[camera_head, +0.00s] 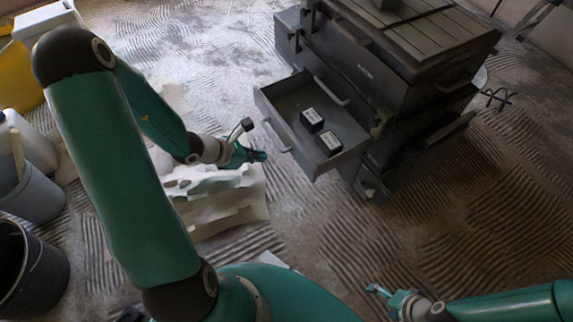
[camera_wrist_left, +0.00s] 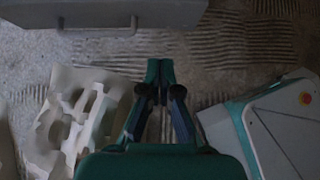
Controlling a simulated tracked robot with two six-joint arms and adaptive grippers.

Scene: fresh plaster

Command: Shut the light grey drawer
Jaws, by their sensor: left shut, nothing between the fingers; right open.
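The grey drawer (camera_head: 290,93) stands pulled out of a dark cabinet (camera_head: 375,75) in the head view. Two small dark boxes with white labels (camera_head: 312,120) (camera_head: 330,143) lie in it. Its front with a bar handle (camera_head: 277,136) faces left, and the front also shows along the top of the left wrist view (camera_wrist_left: 110,12). My left gripper (camera_head: 262,156) is shut and empty, just in front of the drawer front and apart from it; its closed tips (camera_wrist_left: 160,70) point at the drawer in the wrist view. My right gripper (camera_head: 378,290) is open at the bottom right, away from the cabinet.
A crumpled cream-coloured piece (camera_head: 225,200) lies on the ridged floor below my left gripper. Buckets (camera_head: 35,190) and a white container stand at the left edge.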

